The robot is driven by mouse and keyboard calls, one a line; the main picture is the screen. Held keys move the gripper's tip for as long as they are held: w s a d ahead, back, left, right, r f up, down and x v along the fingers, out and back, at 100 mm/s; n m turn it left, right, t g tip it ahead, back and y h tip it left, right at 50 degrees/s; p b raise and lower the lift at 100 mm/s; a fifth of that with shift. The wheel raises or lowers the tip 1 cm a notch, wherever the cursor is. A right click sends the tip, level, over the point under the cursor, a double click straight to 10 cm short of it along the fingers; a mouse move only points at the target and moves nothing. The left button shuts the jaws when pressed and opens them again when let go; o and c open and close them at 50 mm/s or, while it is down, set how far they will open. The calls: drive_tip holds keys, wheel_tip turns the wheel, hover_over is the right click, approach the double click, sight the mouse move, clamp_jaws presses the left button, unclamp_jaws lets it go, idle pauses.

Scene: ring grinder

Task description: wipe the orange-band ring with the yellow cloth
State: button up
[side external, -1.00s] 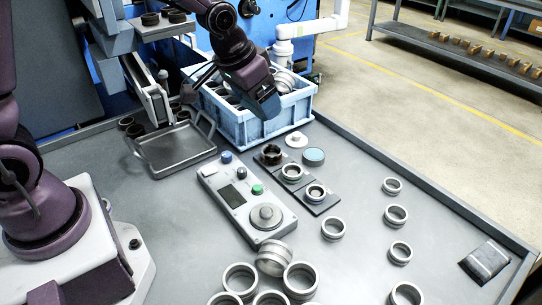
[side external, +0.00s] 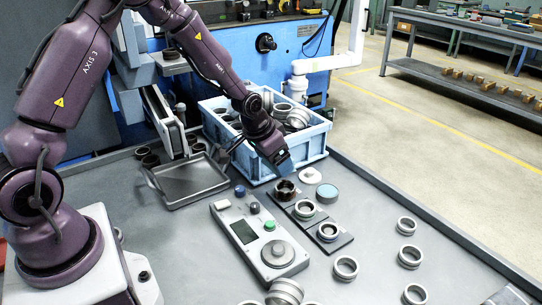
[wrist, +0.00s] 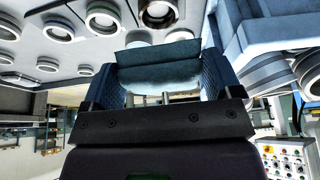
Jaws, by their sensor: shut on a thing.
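My gripper (side external: 284,160) hangs near the front right corner of the blue crate, short of the small black stand plates. In the wrist view, my gripper (wrist: 160,82) has its dark blue pads closed on a blue-grey, soft-looking piece (wrist: 160,78). I see no yellow on it. Its bluish end also shows in the side view. No orange band can be made out on any ring.
The blue crate (side external: 251,169) is full of rings. A control box (side external: 261,240) stands in front, a grey tray (side external: 187,198) at left. A blue-topped disc (side external: 327,193) and a white disc (side external: 310,175) are near the stands. Loose silver rings (side external: 345,268) are scattered at right, with bare table between them.

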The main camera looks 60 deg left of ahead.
sight(292, 183)
drive_tip(key=shift+f, duration=3)
drive_tip(key=shift+x, duration=0.75)
drive_tip(key=shift+w, duration=2.05)
drive_tip(key=shift+s+r, duration=0.1)
drive_tip(key=shift+s, duration=2.2)
drive_tip(key=shift+w, duration=2.35)
drive_tip(key=s, duration=0.5)
drive_tip(key=shift+w+r, duration=0.1)
drive_tip(key=shift+r, duration=3.9)
